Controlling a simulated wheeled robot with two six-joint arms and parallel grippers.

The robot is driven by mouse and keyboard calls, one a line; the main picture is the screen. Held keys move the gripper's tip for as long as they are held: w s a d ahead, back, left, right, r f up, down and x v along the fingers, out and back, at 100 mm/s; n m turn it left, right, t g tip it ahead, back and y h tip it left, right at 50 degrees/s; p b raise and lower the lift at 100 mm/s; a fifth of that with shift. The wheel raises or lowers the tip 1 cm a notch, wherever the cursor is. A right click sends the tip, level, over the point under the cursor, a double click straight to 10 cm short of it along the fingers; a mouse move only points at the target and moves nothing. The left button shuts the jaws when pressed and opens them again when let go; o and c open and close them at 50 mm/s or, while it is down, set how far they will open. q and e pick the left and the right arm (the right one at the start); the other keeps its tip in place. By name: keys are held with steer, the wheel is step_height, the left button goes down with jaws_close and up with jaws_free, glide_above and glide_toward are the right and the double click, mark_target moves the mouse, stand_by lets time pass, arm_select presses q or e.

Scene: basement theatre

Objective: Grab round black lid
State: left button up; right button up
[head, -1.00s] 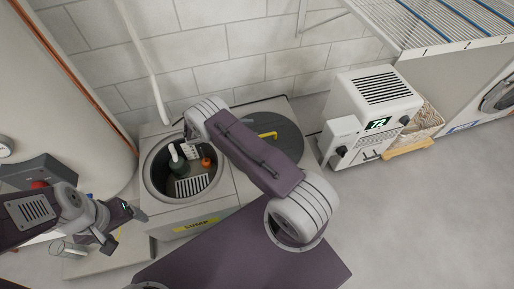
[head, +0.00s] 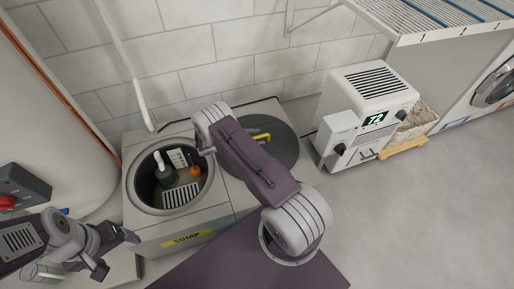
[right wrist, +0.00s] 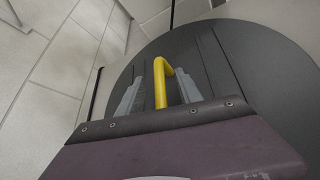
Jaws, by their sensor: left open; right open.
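The round black lid (head: 283,153) lies flat on the right part of the grey sump cover, with a yellow handle (head: 262,137) on top. My right arm crosses in front of the lid's left part in the head view and hides the right gripper there. In the right wrist view the lid (right wrist: 245,60) fills much of the picture. My right gripper (right wrist: 159,76) is open, its two grey fingers on either side of the yellow handle (right wrist: 161,85); I cannot tell whether they touch it. My left gripper (head: 118,254) is open and empty at the lower left.
Left of the lid is the open round sump pit (head: 135,185) with a pump and an orange float inside. A white dehumidifier (head: 365,105) stands at the right, beside a basket (head: 416,122). A large tank (head: 45,120) is at the left. Floor at the lower right is clear.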

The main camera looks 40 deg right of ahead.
steer(key=shift+d, duration=0.25)
jaws_close()
stand_by(1.3)
